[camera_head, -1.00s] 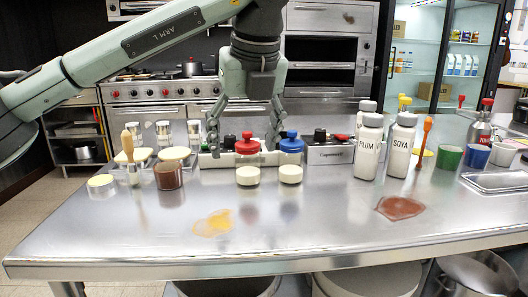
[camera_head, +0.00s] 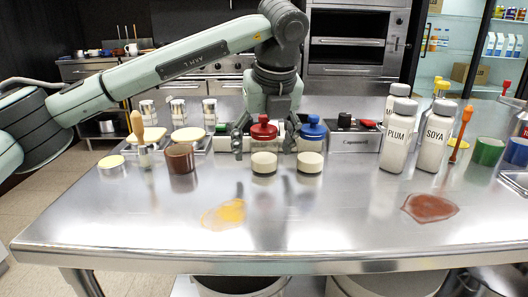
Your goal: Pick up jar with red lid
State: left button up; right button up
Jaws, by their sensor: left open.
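The jar with red lid (camera_head: 264,160) stands upright on the steel counter, with a cream lower body. My left gripper (camera_head: 263,145) points down over it and is open. One finger is left of the red lid and the other is right of it, near the blue-lidded jar. I cannot tell whether either finger touches the jar. A similar jar with a blue lid (camera_head: 310,160) stands close on the right. My right gripper is not in view.
A brown cup (camera_head: 180,158) and a brush-like tool (camera_head: 139,135) stand left. PLUM (camera_head: 397,142) and SOYA (camera_head: 435,140) bottles stand right. An orange spill (camera_head: 224,213) and a red-brown spill (camera_head: 430,207) mark the otherwise clear front counter.

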pick_arm(q)
jog(key=c, duration=1.4)
jog(key=shift+c, duration=0.5)
jog(key=shift+r, duration=0.15)
